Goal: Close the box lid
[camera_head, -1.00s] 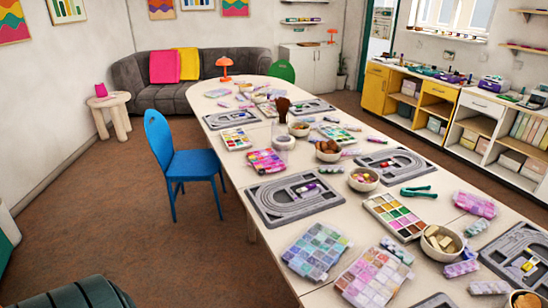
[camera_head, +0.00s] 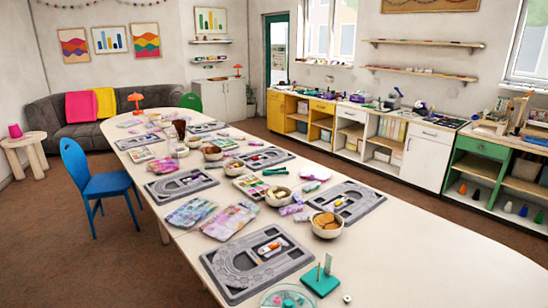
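Several compartment boxes with coloured beads lie on the long table. A lilac and teal bead box (camera_head: 189,211) and a pink and purple bead box (camera_head: 229,220) lie side by side near the table's left edge. A bead box with many coloured squares (camera_head: 250,187) lies behind them. A round clear container (camera_head: 288,297) is cut off at the bottom edge. I cannot tell which box the task means, or whether any lid stands open. Neither of my grippers is in view.
Grey bead boards (camera_head: 222,261) and (camera_head: 372,208), bowls (camera_head: 326,230) and a green stand with upright pins (camera_head: 320,281) are on the table (camera_head: 430,260). Its right near part is clear. A blue chair (camera_head: 100,185) stands at the left. Cabinets (camera_head: 425,155) line the right wall.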

